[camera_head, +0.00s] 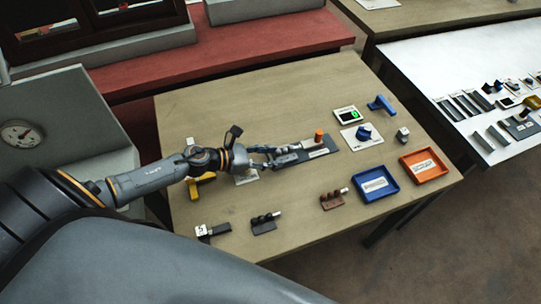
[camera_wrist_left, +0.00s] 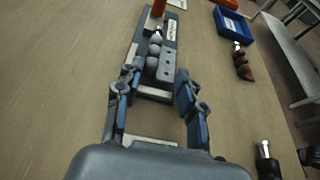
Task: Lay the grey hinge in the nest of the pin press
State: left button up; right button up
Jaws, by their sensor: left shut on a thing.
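The pin press is a dark, flat base with a white label and an orange knob (camera_head: 319,136) at its far end, near the middle of the wooden table. It also shows in the left wrist view (camera_wrist_left: 169,30). My left gripper (camera_head: 292,157) is low over its near end. My right gripper is not in view.
A brown hinge (camera_head: 332,201) and a black hinge (camera_head: 264,223) lie nearer the front edge. A blue tray (camera_head: 364,199) and an orange tray (camera_head: 443,173) are at the right. A blue knob (camera_head: 364,132) and a green-lit display (camera_head: 347,114) sit beyond the press.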

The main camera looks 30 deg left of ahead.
pick_arm(q)
jog(key=o, duration=1.3)
jog(key=shift+c, duration=0.2)
jog(key=shift+a, duration=0.1)
jog(key=v, duration=1)
jog(key=shift+s+r, duration=0.15)
jog(key=shift+s, duration=0.05)
jog(key=shift+v, duration=0.75)
